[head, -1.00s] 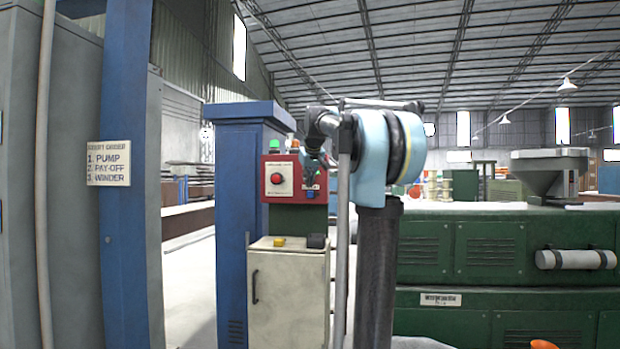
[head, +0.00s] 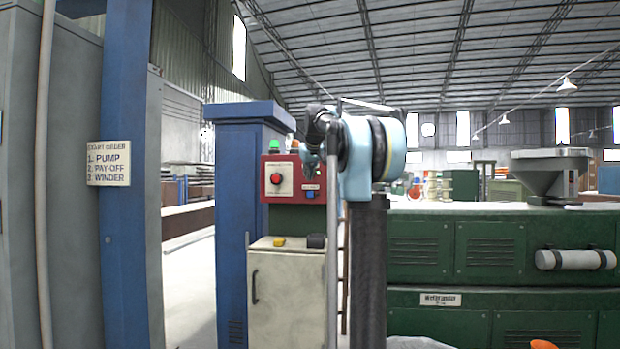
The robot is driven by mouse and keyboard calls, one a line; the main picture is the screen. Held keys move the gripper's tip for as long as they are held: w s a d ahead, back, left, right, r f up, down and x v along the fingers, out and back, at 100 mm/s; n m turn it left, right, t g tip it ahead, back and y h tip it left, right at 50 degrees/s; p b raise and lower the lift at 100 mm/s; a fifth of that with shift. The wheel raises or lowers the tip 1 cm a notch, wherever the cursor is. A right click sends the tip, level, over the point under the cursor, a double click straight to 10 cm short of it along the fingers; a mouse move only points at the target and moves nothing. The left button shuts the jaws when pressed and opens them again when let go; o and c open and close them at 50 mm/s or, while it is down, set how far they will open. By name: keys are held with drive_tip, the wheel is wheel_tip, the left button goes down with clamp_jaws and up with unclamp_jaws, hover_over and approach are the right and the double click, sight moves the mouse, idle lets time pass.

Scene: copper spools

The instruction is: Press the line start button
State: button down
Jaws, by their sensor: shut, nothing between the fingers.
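A red control box (head: 290,198) is mounted on a dark green post beside the blue column. Its face has a red button on a white plate (head: 278,180) at the left and a small blue label (head: 310,190) at the lower right. A green dome (head: 275,146) sits on its top. I cannot read which control is line start. My gripper (head: 309,170) is dark, small and shut with nothing in it. It overlaps the box's upper right in the picture and hides part of it. I cannot tell whether it touches the box.
A cream cabinet (head: 288,300) with a yellow block (head: 279,242) and a dark block stands below the box. A blue column (head: 232,220) is at its left. A sign (head: 108,163) lists pump, pay-off, winder. A long green machine (head: 485,250) fills the right.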

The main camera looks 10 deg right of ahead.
drive_tip(key=shift+w+d, duration=0.3)
drive_tip(key=shift+w, duration=0.6)
drive_tip(key=shift+w+d, duration=0.25)
drive_tip(key=shift+w, duration=0.6)
drive_tip(key=shift+w+d, duration=0.3)
drive_tip(key=shift+w, duration=0.6)
drive_tip(key=shift+w, duration=0.1)
drive_tip(key=shift+w+d+r, duration=0.1)
drive_tip(key=shift+w+d, duration=0.05)
drive_tip(key=shift+w, duration=0.1)
drive_tip(key=shift+w+d, duration=0.15)
drive_tip(key=shift+w, duration=0.25)
idle(0.4)
drive_tip(key=shift+s+a, duration=0.3)
drive_tip(key=shift+s, duration=0.5)
drive_tip(key=shift+s, duration=0.1)
drive_tip(key=shift+s+a, duration=0.25)
drive_tip(key=shift+s, duration=0.5)
drive_tip(key=shift+s+a, duration=0.25)
drive_tip(key=shift+s, duration=0.55)
drive_tip(key=shift+s+a, duration=0.25)
drive_tip(key=shift+s, duration=0.5)
